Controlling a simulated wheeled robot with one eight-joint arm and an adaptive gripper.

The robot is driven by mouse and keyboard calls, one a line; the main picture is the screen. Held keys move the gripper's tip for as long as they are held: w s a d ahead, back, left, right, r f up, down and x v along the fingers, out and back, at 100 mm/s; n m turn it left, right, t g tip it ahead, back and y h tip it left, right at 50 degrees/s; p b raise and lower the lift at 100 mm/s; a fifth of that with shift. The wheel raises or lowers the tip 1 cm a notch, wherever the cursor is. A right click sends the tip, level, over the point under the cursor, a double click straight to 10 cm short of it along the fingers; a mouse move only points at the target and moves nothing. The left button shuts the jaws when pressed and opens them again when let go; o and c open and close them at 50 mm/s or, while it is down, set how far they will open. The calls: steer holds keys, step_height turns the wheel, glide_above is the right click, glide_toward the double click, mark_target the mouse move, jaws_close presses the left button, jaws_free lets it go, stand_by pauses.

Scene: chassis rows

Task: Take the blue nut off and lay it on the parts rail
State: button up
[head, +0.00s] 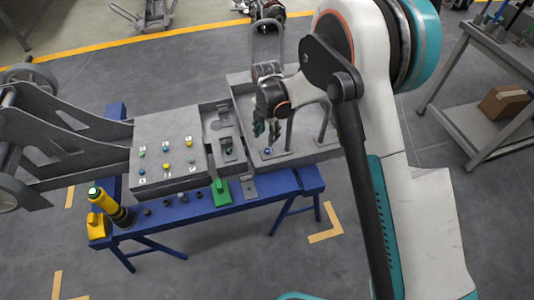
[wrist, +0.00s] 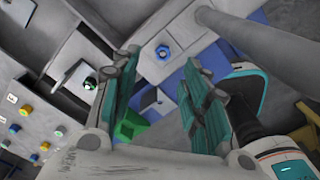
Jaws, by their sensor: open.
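The blue nut (head: 267,151) sits near the front edge of the grey chassis tray (head: 312,154), below my gripper (head: 267,132). In the wrist view the blue nut (wrist: 163,52) shows on a pale plate, around a light stud end. My gripper (wrist: 163,72) is open there, with its two teal-padded fingers on either side of the line to the nut. Nothing is between the fingers, and they look apart from the nut. The blue parts rail (head: 262,186) runs along the front of the chassis, with several small dark parts on its left half.
A grey panel (head: 182,125) with several coloured nuts is left of the tray. Bent tubes (head: 290,135) rise from the tray near my gripper. A green block (head: 221,192) and a yellow-black tool (head: 110,206) stand on the rail. The rail's right end looks clear.

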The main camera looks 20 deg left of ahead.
steer(key=f+b, duration=0.1)
steer(key=f, duration=0.1)
steer(key=f+b, duration=0.1)
steer(key=f, duration=0.2)
steer(key=f+b, duration=0.1)
steer(key=f, duration=0.1)
steer(key=shift+d+f, duration=0.25)
steer(key=shift+r, duration=0.1)
steer(key=c, duration=1)
